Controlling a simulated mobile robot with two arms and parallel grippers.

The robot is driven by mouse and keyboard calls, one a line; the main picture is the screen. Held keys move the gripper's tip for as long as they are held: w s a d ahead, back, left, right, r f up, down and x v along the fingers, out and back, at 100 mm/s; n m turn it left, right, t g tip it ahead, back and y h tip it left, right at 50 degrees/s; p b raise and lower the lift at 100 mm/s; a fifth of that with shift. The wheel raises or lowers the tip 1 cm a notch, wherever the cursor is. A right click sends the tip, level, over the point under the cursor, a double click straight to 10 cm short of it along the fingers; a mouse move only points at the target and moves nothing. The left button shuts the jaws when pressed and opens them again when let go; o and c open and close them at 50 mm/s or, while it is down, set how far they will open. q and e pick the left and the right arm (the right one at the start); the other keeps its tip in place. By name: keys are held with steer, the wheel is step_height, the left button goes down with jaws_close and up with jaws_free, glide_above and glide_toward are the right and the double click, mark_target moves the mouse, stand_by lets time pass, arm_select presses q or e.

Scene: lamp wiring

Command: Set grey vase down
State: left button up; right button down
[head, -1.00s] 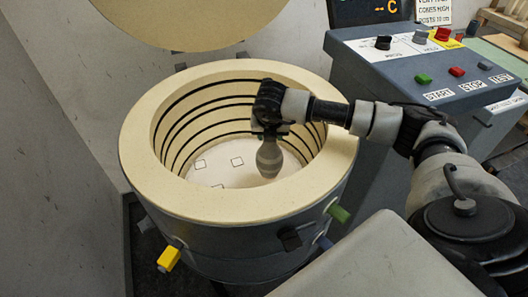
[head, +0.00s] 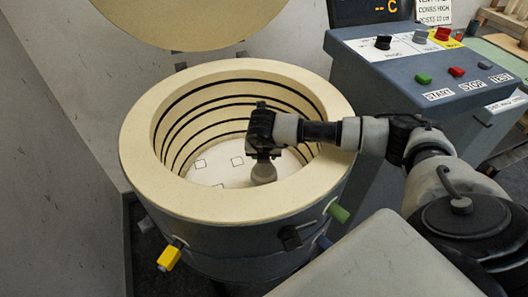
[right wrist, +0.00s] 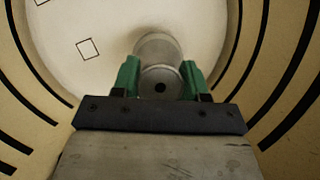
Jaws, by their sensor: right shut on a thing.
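The grey vase (head: 264,173) is inside the round kiln (head: 150,190), low over its pale floor (head: 214,172). My right gripper (head: 265,155) reaches down into the kiln from the right and is shut on the vase's upper part. In the right wrist view the green fingertips (right wrist: 160,78) sit on both sides of the vase (right wrist: 158,50), with its dark mouth hole facing the camera. I cannot tell whether the vase's base touches the floor. Several small squares are marked on the floor, left of the vase. My left gripper is not in view.
The kiln's thick cream rim and dark-grooved wall surround my right gripper. The round lid (head: 190,18) stands open behind. A control panel (head: 430,65) with knobs and buttons is at the right. Yellow (head: 169,257) and green (head: 339,213) plugs stick out of the kiln's outside.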

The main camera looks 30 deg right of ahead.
steer(key=c, duration=0.6)
jaws_free()
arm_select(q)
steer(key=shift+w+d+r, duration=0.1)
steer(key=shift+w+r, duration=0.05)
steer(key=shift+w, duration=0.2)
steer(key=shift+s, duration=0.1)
arm_select(e)
steer(key=shift+r, duration=0.3)
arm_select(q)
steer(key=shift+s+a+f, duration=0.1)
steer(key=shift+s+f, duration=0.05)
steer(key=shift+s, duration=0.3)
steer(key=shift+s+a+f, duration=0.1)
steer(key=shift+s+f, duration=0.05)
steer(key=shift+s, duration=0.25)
arm_select(e)
steer(key=shift+v, duration=5.85)
steer(key=shift+a, duration=0.1)
